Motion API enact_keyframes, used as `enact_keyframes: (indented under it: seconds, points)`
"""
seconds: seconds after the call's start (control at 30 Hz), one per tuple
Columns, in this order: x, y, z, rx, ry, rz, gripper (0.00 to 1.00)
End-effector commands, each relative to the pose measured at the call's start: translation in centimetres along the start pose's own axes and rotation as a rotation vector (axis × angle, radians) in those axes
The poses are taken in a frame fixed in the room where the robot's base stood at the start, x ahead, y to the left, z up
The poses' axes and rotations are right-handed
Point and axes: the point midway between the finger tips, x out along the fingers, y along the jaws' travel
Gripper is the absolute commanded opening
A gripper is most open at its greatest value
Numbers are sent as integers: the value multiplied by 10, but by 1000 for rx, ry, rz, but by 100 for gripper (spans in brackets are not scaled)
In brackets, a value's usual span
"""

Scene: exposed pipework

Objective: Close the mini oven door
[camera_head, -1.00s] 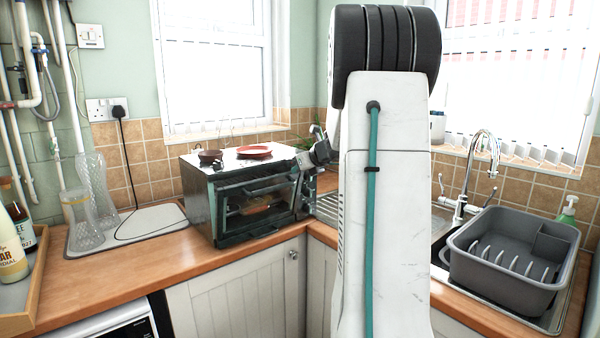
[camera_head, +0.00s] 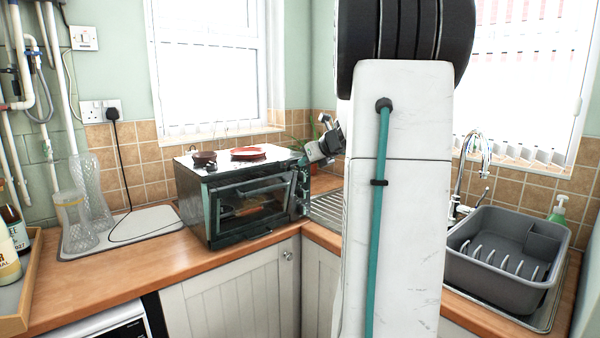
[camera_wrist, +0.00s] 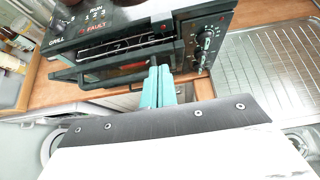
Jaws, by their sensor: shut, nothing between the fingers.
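The mini oven (camera_head: 243,207) is a dark box on the wooden counter by the corner, its front facing the room. In the wrist view, its door (camera_wrist: 125,66) looks slightly ajar, with a rack showing in a gap above the door's edge. The exact door angle is hard to tell in the head view. My gripper (camera_wrist: 158,72) has its two teal fingers shut together with nothing between them. The fingertips are at the right part of the door front, close to its edge; I cannot tell if they touch. In the head view the fingers cannot be made out.
Control knobs (camera_wrist: 205,44) are right of the door. A sink drainer (camera_wrist: 270,75) lies to the right. A grey dish rack (camera_head: 505,262) is further right, glass vases (camera_head: 78,222) at left.

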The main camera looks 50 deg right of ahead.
Motion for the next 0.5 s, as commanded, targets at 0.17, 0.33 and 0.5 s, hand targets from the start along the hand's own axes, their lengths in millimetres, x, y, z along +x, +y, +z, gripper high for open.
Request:
enact_keyframes:
  seconds: [0.17,0.33,0.5]
  points:
    - [-24,0,14,-2,-1,0,0]
    - [-34,7,26,-12,-6,6,0]
    - [-48,51,37,-96,-12,30,0]
